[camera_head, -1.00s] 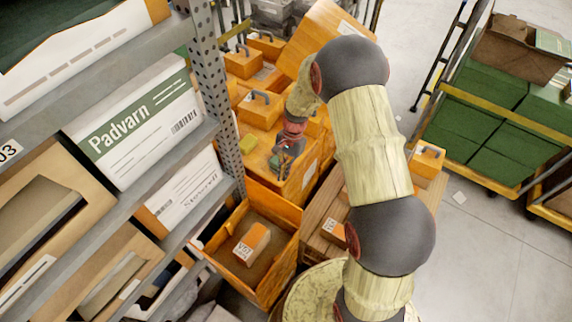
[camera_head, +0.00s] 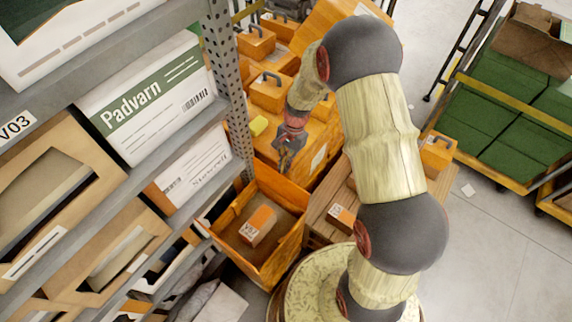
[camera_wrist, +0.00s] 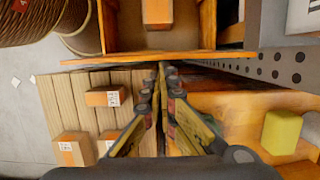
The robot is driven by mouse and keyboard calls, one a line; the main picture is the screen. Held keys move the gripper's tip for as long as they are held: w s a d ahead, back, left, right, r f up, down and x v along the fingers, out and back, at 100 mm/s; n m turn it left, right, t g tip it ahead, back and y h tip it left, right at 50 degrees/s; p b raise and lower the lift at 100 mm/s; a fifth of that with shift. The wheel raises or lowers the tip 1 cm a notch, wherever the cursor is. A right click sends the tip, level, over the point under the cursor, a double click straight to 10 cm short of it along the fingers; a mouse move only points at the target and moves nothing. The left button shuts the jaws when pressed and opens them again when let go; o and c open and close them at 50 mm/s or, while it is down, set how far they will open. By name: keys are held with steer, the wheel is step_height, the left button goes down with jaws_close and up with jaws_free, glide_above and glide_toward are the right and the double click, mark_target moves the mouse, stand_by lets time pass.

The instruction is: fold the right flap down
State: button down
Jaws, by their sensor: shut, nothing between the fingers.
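An open orange box (camera_head: 225,235) stands low beside the rack, with an orange and white carton (camera_head: 258,225) inside. An upright orange panel, perhaps the flap (camera_head: 282,192), rises at its far side. In the wrist view the box (camera_wrist: 207,25) is at the top, holding the carton (camera_wrist: 157,12), and the panel's edge (camera_wrist: 110,59) runs across below it. My gripper (camera_head: 287,160) is shut and empty, just beyond this panel. Its fingertips (camera_wrist: 163,72) show right by that edge; I cannot tell whether they touch. Which panel is the right flap is unclear.
The perforated rack post (camera_head: 232,85) and shelves with a Padvarn box (camera_head: 150,105) stand close on the left. Orange cases (camera_head: 270,92) and a yellow block (camera_head: 258,126) lie beyond. A slatted wooden surface (camera_head: 325,205) is to the right. Open floor (camera_head: 490,235) lies further right.

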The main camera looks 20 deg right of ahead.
steer(key=shift+s+a+r, duration=0.1)
steer(key=shift+s+a, duration=0.15)
steer(key=shift+a, duration=0.05)
steer(key=s+a+f+t+h+b, duration=0.1)
steer(key=s+a+f+b, duration=0.1)
steer(key=s+a, duration=0.1)
steer(key=s+a+f+t+h+b, duration=0.1)
steer(key=s+a+f+h+b, duration=0.1)
steer(key=a, duration=0.4)
steer(key=s+a+f+t+h+b, duration=0.1)
steer(key=s+a+f+b, duration=0.2)
steer(key=a+b, duration=0.1)
steer(key=shift+s+a+h, duration=0.2)
steer(key=shift+s+h, duration=0.1)
steer(key=shift+s, duration=0.05)
steer(key=f+b, duration=0.1)
steer(key=b, duration=0.2)
steer(key=s+a+f+b, duration=0.1)
steer(key=f+b, duration=0.1)
steer(key=b, duration=0.1)
steer(key=shift+a, duration=0.1)
steer(key=shift+s+a+f+b, duration=0.1)
steer(key=shift+a+f+b, duration=0.1)
steer(key=shift+f+b, duration=0.55)
steer(key=shift+s+a+f+b, duration=0.15)
steer(key=shift+f+b, duration=0.2)
steer(key=shift+b, duration=0.7)
